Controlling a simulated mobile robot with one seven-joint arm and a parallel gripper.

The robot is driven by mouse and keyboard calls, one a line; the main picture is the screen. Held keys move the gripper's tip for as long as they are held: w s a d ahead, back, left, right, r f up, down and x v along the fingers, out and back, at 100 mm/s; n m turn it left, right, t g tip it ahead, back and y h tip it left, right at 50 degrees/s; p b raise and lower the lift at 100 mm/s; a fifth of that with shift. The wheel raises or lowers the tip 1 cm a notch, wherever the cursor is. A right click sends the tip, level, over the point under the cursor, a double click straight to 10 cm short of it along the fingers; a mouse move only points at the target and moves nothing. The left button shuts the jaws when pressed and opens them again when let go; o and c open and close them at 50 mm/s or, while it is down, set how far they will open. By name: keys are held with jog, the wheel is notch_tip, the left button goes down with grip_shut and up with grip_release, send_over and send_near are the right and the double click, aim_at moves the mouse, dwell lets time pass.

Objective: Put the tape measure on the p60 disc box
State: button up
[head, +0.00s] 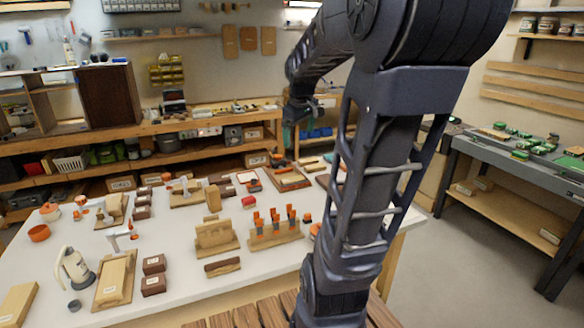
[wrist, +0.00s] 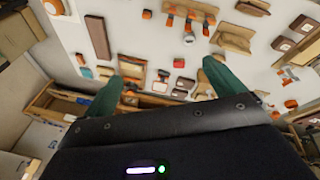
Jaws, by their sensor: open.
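My gripper (wrist: 165,80) is open and empty, its two green fingers spread apart in the wrist view. In the head view my gripper (head: 293,115) hangs in the air past the far edge of the white table. Small brown boxes with pale labels sit on the table, one pair (head: 153,275) at the front left and several (head: 143,204) farther back. I cannot read which is the p60 disc box. A small orange and dark object (head: 253,184) near the far edge may be the tape measure, but it is too small to tell.
The white table (head: 195,292) is crowded. Wooden stands, one holding orange-handled tools (head: 274,220), stand at its middle. A pale jug-like object (head: 75,265) and a wooden board (head: 115,280) are at the left. A wooden shelf bench (head: 200,125) runs behind. A grey bench (head: 510,165) stands right.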

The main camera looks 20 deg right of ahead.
jog(key=s+a+f+m, duration=0.2)
jog(key=s+a, duration=0.2)
jog(key=s, duration=0.3)
jog(key=s+a+f+m+t+y, duration=0.1)
jog(key=s+a+m, duration=0.2)
jog(key=s+a, duration=0.2)
jog(key=s, duration=0.3)
jog(key=shift+f, duration=0.4)
